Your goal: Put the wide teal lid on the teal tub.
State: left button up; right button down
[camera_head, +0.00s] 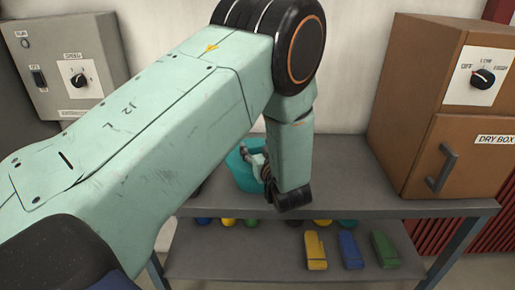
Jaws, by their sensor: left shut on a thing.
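A teal tub (240,176) stands on the grey upper shelf, partly hidden behind my left arm. My left gripper (262,168) is at the tub's right side as seen here, low over the shelf and largely hidden by its own arm link. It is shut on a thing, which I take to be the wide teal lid. Lid and tub have the same colour, and I cannot tell their edges apart or whether they touch. My right gripper is not in view.
The upper shelf (370,205) is clear right of my arm, up to the brown dry box (420,150). A grey control box (70,60) stands at left. Yellow (316,251), blue (350,251) and green (384,250) blocks lie on the lower shelf, with several round coloured things behind.

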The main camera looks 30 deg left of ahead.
pick_arm(q)
jog(key=shift+w, duration=0.15)
jog(key=o, duration=0.8)
jog(key=shift+w, duration=0.1)
jog(key=o, duration=0.4)
jog(key=shift+s+d+r, duration=0.2)
jog(key=shift+s, duration=0.05)
jog(key=shift+w+a+f, duration=0.2)
jog(key=shift+s+d+r, duration=0.1)
jog(key=shift+d, duration=0.05)
